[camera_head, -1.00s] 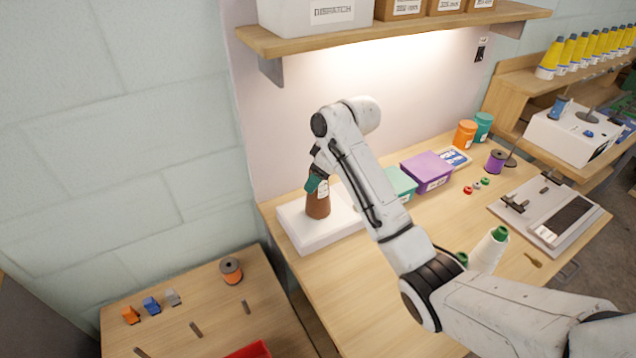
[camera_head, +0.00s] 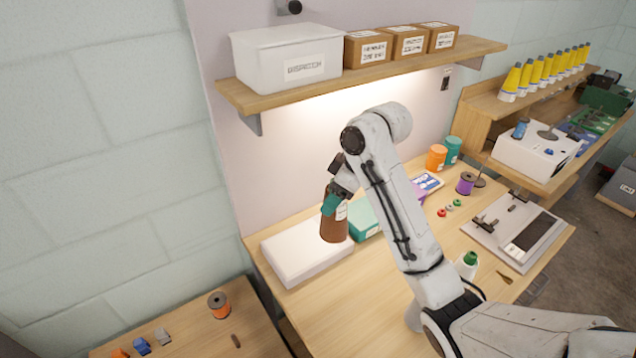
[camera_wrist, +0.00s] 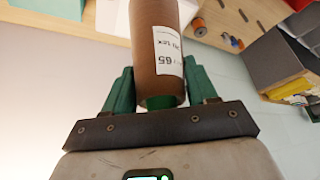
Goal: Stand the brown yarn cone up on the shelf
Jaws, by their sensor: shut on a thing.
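The brown yarn cone (camera_head: 334,229) is upright in my gripper (camera_head: 333,203), at the right end of the white box on the table in the head view. Its green tip is between the fingers. In the wrist view the cone (camera_wrist: 150,35) shows a white label, and the green fingers of my gripper (camera_wrist: 160,95) close on its narrow end. I cannot tell whether its base clears the surface below. The wall shelf (camera_head: 360,78) is above, at the back of the table.
The shelf holds a white bin (camera_head: 285,58) at left and brown boxes (camera_head: 410,42) at right. The white box (camera_head: 300,252) lies on the table. Yellow cones (camera_head: 545,70) stand on a rack at right.

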